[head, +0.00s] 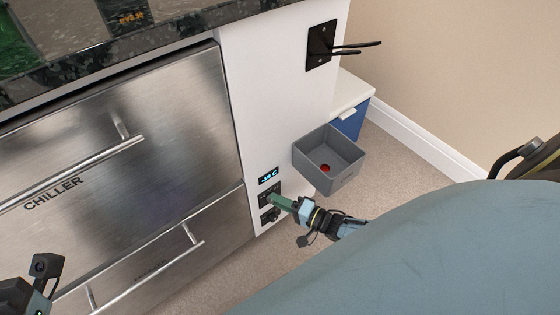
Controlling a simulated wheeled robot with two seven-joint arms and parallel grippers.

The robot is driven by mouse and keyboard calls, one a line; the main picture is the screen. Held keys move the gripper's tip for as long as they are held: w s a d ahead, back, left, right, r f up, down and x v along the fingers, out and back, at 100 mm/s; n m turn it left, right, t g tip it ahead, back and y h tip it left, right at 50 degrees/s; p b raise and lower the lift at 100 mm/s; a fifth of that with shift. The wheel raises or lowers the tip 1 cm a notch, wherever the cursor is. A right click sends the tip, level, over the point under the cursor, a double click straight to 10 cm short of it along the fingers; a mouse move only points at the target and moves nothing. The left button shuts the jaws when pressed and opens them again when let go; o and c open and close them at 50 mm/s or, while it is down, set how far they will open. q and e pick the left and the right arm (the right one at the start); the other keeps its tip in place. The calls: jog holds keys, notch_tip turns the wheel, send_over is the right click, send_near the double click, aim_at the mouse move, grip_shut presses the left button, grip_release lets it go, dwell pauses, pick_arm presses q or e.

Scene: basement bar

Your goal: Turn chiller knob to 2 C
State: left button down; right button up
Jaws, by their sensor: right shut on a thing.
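The steel drawer marked CHILLER (110,170) fills the left of the view. On the white end panel to its right is a small lit display (268,176) that seems to read -18 C. Below it are dark control plates, an upper one (264,195) and a lower one (270,215). My right gripper (272,198) has green fingers shut at the upper plate. The knob between them is hidden by the fingers, so its pointer cannot be read. Part of my left arm's end (45,268) shows at the lower left; its fingertips are out of sight.
A grey open bin (338,172) with a small red thing inside is on the panel's right, close to my right gripper. A black bracket with two prongs (322,46) sticks out above. A lower drawer has a bar handle (150,270). Carpet (400,180) lies clear at right.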

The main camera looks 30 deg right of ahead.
jog(key=shift+a+m+t, duration=0.1)
jog(key=shift+m+t, duration=0.2)
jog(key=shift+m, duration=0.6)
dwell(0.5)
jog(key=o, duration=1)
jog(key=shift+c, duration=0.2)
